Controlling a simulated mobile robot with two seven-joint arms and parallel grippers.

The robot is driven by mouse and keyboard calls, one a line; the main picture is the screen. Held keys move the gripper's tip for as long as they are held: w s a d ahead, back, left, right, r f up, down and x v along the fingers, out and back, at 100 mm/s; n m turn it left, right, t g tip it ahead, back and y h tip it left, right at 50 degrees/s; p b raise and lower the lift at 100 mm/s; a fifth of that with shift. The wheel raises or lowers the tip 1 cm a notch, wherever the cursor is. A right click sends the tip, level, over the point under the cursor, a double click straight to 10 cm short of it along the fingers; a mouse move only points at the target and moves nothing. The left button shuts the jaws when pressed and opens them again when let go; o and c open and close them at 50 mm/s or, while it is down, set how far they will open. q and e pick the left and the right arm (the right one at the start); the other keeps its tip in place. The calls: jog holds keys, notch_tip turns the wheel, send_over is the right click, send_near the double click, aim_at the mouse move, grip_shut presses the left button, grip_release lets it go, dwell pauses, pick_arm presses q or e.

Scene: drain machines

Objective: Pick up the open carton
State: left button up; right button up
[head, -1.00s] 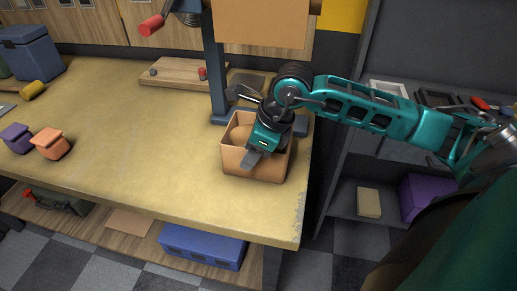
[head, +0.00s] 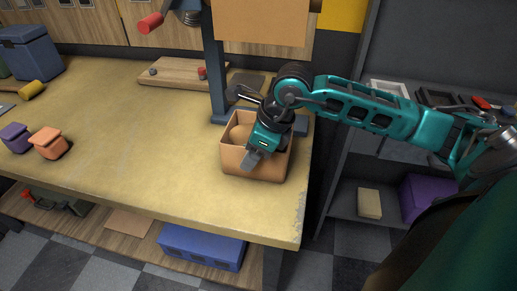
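The open carton (head: 270,166) is a brown box with an open top, standing on the yellowish workbench (head: 150,175) near its right front corner. Something rounded and tan shows inside it. My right gripper (head: 252,160) reaches in from the right and points down at the carton's front wall, with a finger in front of that wall. The other finger is hidden, so I cannot see whether the fingers are closed on the wall. My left gripper is not in the head view.
A dark press stand (head: 214,75) rises just behind the carton. A wooden board (head: 168,73) lies at the back. Small orange (head: 49,143) and purple (head: 16,138) containers stand at the left. The bench middle is clear. A grey shelf (head: 345,200) stands at the right.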

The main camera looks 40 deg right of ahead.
grip_shut()
dwell(1.4)
